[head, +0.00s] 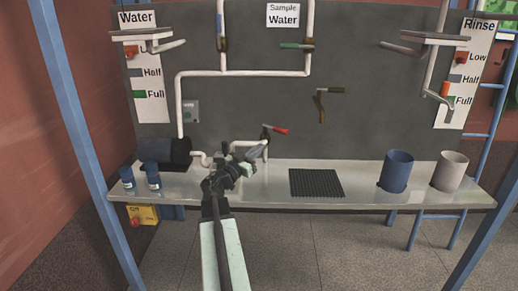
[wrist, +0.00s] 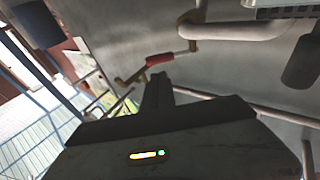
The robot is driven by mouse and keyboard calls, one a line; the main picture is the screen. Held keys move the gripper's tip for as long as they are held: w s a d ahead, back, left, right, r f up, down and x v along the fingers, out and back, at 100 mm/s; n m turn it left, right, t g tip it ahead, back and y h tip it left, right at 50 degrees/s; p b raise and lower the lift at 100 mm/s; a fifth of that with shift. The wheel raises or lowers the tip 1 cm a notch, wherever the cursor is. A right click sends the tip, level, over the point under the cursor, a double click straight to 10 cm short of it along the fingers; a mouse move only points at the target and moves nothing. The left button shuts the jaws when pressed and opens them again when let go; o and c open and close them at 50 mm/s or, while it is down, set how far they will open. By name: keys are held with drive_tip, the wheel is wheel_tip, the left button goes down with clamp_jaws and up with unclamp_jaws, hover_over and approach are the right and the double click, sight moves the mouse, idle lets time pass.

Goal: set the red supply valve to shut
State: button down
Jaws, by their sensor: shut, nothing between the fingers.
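The red supply valve (head: 276,129) is on the grey back panel above the bench, a short lever with a red grip. Its lever points right and slightly down in the head view. In the wrist view the red grip (wrist: 160,59) lies just beyond my fingertips, with the brass valve body to its left. My gripper (head: 260,151) is shut and empty, just below and left of the red grip in the head view. In the wrist view its closed fingers (wrist: 157,80) point at the grip; I cannot tell whether they touch it.
A white pipe (head: 243,143) runs beside my gripper. A green-handled valve (head: 291,45) and a brown-handled valve (head: 322,91) are higher on the panel. A black mat (head: 316,183), a blue cup (head: 396,171) and a beige cup (head: 449,171) are on the bench (head: 270,199), right of my arm.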

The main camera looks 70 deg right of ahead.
sight(279, 132)
drive_tip(key=p+x, duration=0.1)
drive_tip(key=x, duration=0.9)
drive_tip(key=shift+p, duration=0.3)
